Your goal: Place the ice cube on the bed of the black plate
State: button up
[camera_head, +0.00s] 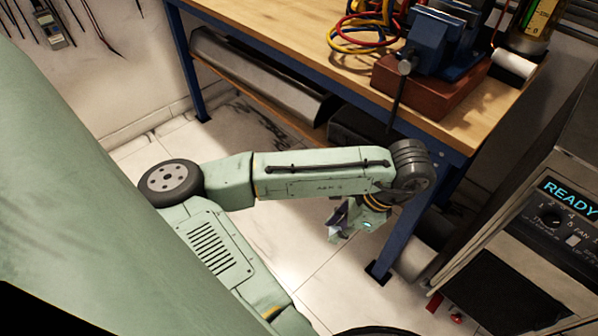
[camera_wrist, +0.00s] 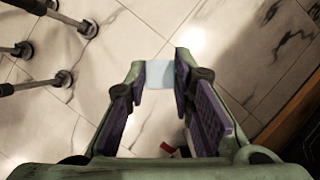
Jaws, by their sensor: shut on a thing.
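My gripper (camera_head: 350,219) hangs over the tiled floor, below and in front of the workbench. In the wrist view its purple-padded fingers (camera_wrist: 161,70) are shut on a pale blue, translucent ice cube (camera_wrist: 160,74), held between the fingertips. In the head view the fingers are small and partly turned away, so the cube is not clear there. I cannot make out the black plate for certain in either view.
The wooden workbench (camera_head: 310,50) has blue legs and carries a blue vise (camera_head: 440,45) and coiled cables. A machine with a READY display (camera_head: 570,193) stands at right. Dark legs with round feet (camera_wrist: 62,78) show at left in the wrist view. Tiled floor lies below.

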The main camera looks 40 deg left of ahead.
jog(key=w+d+f+n+h, duration=0.1)
jog(key=w+d+f+n, duration=0.2)
jog(key=d+f, duration=0.4)
jog(key=w+d+f+n+g+h, duration=0.1)
jog(key=w+d+f+n, duration=0.3)
jog(key=f, duration=1.6)
jog(key=w+d+f+n+g+h, duration=0.1)
jog(key=w+d+f+n, duration=0.3)
jog(key=d+f, duration=0.6)
notch_tip(320, 180, down, 4)
jog(key=shift+w+r+h, duration=0.15)
jog(key=shift+w+h, duration=0.25)
jog(key=shift+w, duration=0.2)
